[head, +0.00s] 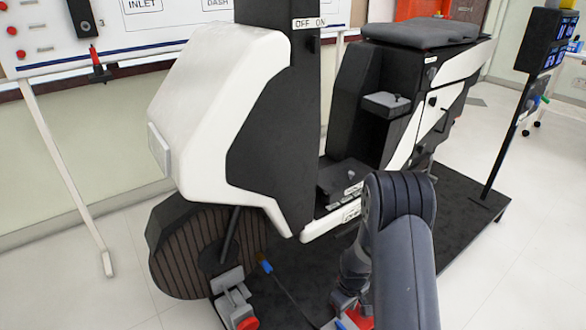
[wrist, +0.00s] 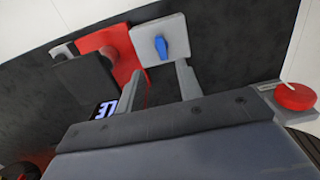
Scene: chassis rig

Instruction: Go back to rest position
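In the wrist view my gripper (wrist: 160,79) is open, its two grey fingers apart with nothing seen between them. Beyond the fingertips is a light grey plate with a blue knob (wrist: 160,47); I cannot tell whether the fingers touch the plate. In the head view my arm rises from the bottom edge, bends, and reaches down to the front of the rig. The gripper's fingertips cannot be made out there.
The white and black scooter-shaped rig (head: 222,110) stands on a black platform (head: 465,212). A red panel (wrist: 112,42), a dark box (wrist: 85,78) and a red round knob (wrist: 295,97) are near my gripper. A screen post (head: 510,130) stands right.

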